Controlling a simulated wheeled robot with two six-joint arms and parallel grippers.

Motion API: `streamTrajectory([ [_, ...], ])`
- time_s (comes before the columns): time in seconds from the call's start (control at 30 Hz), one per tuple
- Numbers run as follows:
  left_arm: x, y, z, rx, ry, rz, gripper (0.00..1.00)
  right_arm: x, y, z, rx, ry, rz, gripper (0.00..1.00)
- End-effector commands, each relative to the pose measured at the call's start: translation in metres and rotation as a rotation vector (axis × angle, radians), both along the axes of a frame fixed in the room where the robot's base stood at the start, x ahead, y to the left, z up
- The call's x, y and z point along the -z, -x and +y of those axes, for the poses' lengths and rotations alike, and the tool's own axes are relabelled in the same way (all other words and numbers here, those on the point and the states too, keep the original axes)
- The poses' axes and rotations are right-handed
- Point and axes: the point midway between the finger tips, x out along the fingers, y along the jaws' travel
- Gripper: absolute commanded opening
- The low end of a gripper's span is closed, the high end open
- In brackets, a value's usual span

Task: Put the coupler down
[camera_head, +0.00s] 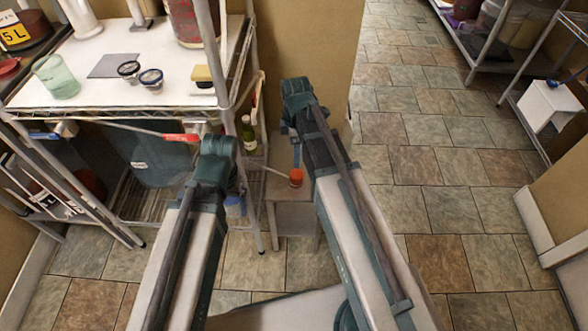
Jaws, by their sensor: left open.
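No part is clearly marked as the coupler. A short orange-red piece (296,178) sits on top of a small grey stand (291,212) between my two arms. A pale tube runs to it from the left. A red elongated piece (181,137) shows at the front of the rack, just left of my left gripper. My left gripper (221,147) is open, in front of the rack's right post, apart from the orange-red piece; its fingertips are hard to make out. My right gripper (297,98) is at the end of the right arm, above and beyond the stand; its jaws are not clear.
A wire rack (130,108) at left holds a green glass (56,76), two small jars (151,78) and a yellow-topped block (203,77). A large grey-green bucket (160,155) stands below. The tiled floor (440,165) is clear.

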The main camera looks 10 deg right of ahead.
Motion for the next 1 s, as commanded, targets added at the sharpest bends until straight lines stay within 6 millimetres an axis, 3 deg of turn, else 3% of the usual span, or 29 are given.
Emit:
streamTrajectory([
  [0.27, 0.017, 0.0, 0.0, 0.002, 0.002, -0.001, 0.9, 0.017, 0.0, 0.0, 0.002, 0.0, 0.0, 0.95],
  [0.73, 0.08, -0.001, 0.0, 0.003, 0.001, -0.002, 0.9, 0.08, 0.001, -0.001, 0.002, 0.0, 0.0, 0.95],
  [1.0, 0.087, -0.001, 0.0, 0.004, -0.002, -0.003, 0.9, 0.087, 0.001, -0.001, 0.002, 0.0, 0.0, 0.95],
])
